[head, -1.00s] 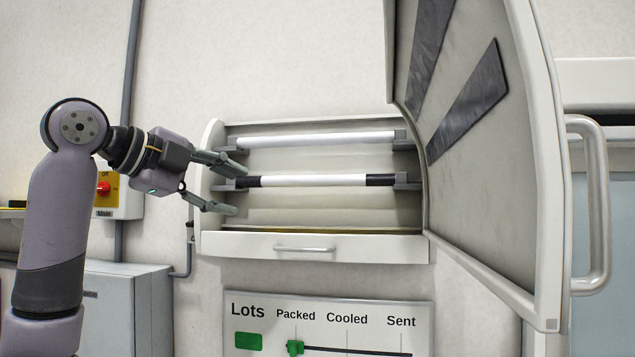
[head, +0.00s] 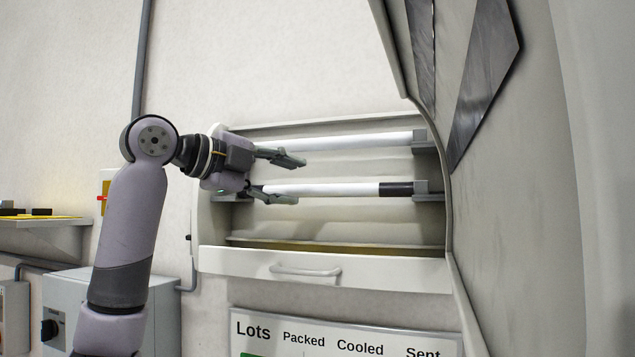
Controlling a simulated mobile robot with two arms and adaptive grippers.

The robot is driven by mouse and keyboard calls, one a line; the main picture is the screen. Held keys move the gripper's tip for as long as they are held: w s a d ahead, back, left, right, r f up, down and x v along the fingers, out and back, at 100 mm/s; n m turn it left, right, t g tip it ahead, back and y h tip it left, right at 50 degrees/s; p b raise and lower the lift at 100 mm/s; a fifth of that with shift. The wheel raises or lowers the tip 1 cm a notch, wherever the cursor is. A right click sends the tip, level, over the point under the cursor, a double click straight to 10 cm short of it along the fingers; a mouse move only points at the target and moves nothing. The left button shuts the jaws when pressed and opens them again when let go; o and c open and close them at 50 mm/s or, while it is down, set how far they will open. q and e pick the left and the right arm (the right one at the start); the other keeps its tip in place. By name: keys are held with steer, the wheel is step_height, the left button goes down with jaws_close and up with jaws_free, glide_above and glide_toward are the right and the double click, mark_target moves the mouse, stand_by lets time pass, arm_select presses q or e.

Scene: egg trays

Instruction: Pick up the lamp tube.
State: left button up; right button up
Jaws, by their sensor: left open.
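Two lamp tubes lie level inside an open wall cabinet (head: 330,282). The upper tube (head: 350,142) is plain white. The lower tube (head: 330,189) is white with a dark band at its right end, seated in a grey holder (head: 428,189). My left gripper (head: 300,180) is open in front of the left part of the cabinet. Its upper finger is between the two tubes in the picture and its lower finger overlaps the lower tube's left part. I cannot tell whether it touches. The left ends of both tubes are hidden by the gripper. My right gripper is not in view.
A sign reading Lots (head: 340,335) hangs below the cabinet. A grey box (head: 70,290) and a shelf (head: 40,232) stand at the left.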

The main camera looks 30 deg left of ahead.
mark_target(322, 189)
arm_select(q)
steer(key=x, duration=0.4)
steer(key=shift+d+p, duration=0.1)
steer(key=shift+p, duration=0.3)
steer(key=shift+w+d+p, duration=0.15)
steer(key=shift+w+p, duration=0.3)
steer(key=shift+w, duration=0.15)
steer(key=p+x, duration=0.2)
steer(key=x, duration=0.2)
steer(key=shift+w+d+f, duration=0.15)
steer(key=shift+d, duration=0.05)
steer(key=shift+w, duration=0.15)
steer(key=shift+s+a, duration=0.1)
steer(key=shift+s, duration=0.2)
steer(key=shift+c, duration=1.4)
steer(key=shift+w, duration=0.15)
steer(key=c, duration=0.5)
steer(key=shift+c, duration=0.9)
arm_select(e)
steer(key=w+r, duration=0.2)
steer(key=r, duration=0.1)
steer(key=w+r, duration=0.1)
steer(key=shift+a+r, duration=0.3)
